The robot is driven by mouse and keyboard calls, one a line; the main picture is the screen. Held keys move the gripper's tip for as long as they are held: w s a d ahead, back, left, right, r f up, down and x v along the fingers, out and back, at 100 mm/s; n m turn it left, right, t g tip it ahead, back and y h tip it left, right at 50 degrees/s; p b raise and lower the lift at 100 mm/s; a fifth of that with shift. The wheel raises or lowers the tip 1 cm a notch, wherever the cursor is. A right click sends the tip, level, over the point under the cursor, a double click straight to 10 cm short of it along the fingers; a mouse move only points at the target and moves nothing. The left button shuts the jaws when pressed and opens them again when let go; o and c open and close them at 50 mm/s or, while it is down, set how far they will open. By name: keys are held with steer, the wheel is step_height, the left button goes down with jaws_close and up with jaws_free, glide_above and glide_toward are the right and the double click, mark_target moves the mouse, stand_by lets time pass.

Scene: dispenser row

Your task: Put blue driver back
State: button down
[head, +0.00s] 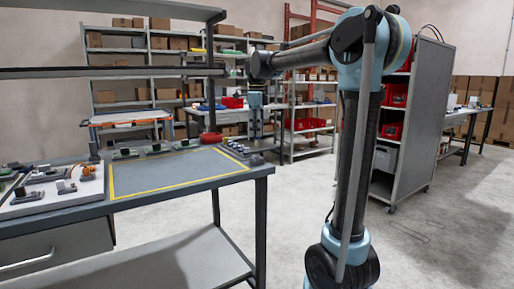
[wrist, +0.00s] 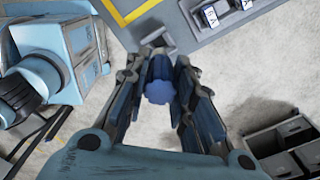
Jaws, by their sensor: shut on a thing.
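My gripper (wrist: 164,64) is shut on a blue thing (wrist: 159,92), which I take to be the blue driver. In the wrist view the fingers stand on both sides of it, and only its rounded blue end shows clearly; the rest is hidden. In the head view my gripper (head: 255,122) hangs pointing down near the right end of the workbench. The driver is too small there to make out. The wrist view shows pale floor behind the fingers, with the bench edge above them.
The workbench (head: 150,213) has a yellow-outlined area. A row of small dark holders (head: 238,151) stands at its right end; labelled parts (wrist: 228,10) show there in the wrist view. A grey cabinet (head: 424,115) is at right.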

mark_target(257, 141)
steer(key=shift+f, duration=2.65)
steer(key=c, duration=1.4)
jaws_free()
steer(key=shift+w, duration=0.1)
steer(key=shift+o, duration=0.2)
step_height(257, 141, up, 12)
steer(key=shift+r, duration=0.1)
steer(key=s+d+f+n+t, duration=0.1)
steer(key=s+d+f+n, duration=0.8)
steer(key=s+d+f, duration=0.5)
steer(key=s+d+f+n, duration=0.4)
steer(key=s+f+n, duration=0.1)
steer(key=s+f, duration=0.4)
steer(key=s+d+f+n+t, duration=0.1)
steer(key=s+d+f+n, duration=0.2)
steer(key=s+f+n, duration=0.3)
step_height(257, 141, down, 7)
steer(key=s, duration=0.3)
steer(key=shift+d, duration=0.4)
